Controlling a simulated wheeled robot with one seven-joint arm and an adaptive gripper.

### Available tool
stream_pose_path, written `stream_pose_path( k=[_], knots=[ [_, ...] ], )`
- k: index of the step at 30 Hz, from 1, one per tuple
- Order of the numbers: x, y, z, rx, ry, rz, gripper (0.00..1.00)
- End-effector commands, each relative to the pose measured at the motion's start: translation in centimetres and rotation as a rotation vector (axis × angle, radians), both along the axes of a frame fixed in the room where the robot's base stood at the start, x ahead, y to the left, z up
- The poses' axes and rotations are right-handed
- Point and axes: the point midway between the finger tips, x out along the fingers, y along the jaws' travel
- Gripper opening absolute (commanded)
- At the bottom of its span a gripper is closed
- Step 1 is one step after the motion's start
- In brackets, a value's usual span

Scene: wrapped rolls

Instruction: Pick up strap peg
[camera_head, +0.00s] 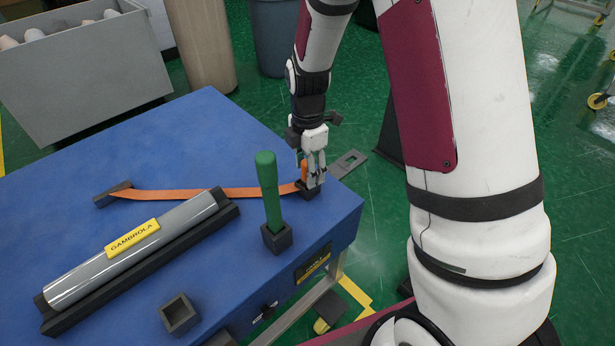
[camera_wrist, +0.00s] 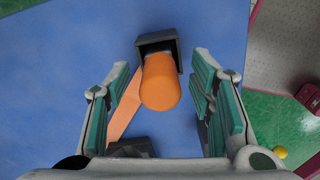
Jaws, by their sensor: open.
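The strap peg (camera_wrist: 160,82) is an orange upright cylinder in a small dark square holder (camera_wrist: 158,42). It stands between my two open fingers in the wrist view, and no finger visibly touches it there. In the head view, my gripper (camera_head: 314,176) points down over the peg (camera_head: 304,170) near the right corner of the blue table, and its fingers partly hide the peg. An orange strap (camera_head: 215,193) runs left from the peg across the table to a dark block (camera_head: 113,193).
A green peg (camera_head: 268,185) stands upright in a dark holder close by. A grey roll labelled GAMBROLA (camera_head: 130,250) lies in a dark cradle. An empty square holder (camera_head: 180,314) sits near the front edge. The blue table (camera_head: 190,135) is clear at the back.

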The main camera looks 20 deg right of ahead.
Motion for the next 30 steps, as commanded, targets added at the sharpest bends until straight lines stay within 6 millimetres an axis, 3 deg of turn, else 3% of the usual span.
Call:
stream_pose_path(
  k=[2,9,22,30],
  knots=[
    [0.0,0.0,0.0,0.0,0.0,0.0,0.49],
    [0.0,0.0,0.0,0.0,0.0,0.0,0.0],
    [0.0,0.0,0.6,0.0,-0.001,0.0,0.0],
    [0.1,0.0,3.8,0.001,-0.005,-0.001,0.0]
  ],
)
